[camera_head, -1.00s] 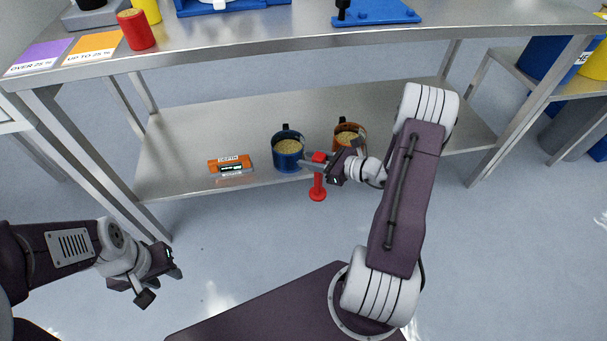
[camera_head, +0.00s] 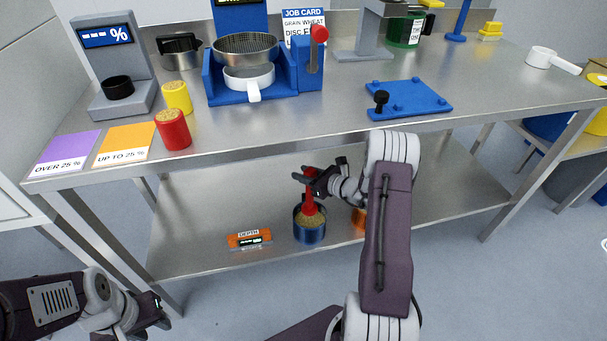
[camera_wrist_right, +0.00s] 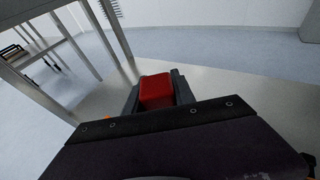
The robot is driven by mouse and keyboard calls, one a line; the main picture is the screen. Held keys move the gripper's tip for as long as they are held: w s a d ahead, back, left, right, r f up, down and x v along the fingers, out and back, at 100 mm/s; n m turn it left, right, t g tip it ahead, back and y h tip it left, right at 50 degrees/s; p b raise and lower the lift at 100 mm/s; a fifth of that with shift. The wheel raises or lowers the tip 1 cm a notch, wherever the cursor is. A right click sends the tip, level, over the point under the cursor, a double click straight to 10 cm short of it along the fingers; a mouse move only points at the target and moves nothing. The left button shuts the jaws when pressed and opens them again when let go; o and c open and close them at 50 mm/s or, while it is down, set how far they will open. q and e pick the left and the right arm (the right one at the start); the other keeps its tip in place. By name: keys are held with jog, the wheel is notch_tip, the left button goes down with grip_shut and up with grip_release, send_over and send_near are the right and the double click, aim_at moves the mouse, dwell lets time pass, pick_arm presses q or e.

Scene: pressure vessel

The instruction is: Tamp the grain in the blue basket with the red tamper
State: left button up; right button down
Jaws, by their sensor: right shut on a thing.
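The blue basket (camera_head: 309,233) stands on the lower shelf, with tan grain (camera_head: 314,219) showing inside it. My right gripper (camera_head: 308,175) is shut on the red tamper (camera_head: 309,197) and holds it upright over the basket. The tamper's lower end is at the basket's mouth; I cannot tell whether it touches the grain. In the right wrist view the tamper's red top (camera_wrist_right: 157,92) sits between the fingers. An orange basket (camera_head: 359,218) is mostly hidden behind my right arm. My left gripper (camera_head: 158,318) hangs empty at the lower left, its fingers apart.
An orange depth gauge (camera_head: 250,239) lies on the lower shelf (camera_head: 205,215) left of the blue basket. The steel tabletop (camera_head: 330,118) overhangs the shelf, carrying a red cup (camera_head: 173,130), a yellow cup (camera_head: 177,97) and a blue plate (camera_head: 410,99). The shelf's right part is clear.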

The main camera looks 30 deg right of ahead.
jog(key=shift+s+d, duration=0.1)
jog(key=shift+s, duration=0.05)
jog(key=shift+f+b, duration=2.2)
jog(key=shift+f, duration=0.5)
notch_tip(320, 180, down, 3)
jog(key=shift+r+b, duration=0.1)
jog(key=shift+b, duration=1.15)
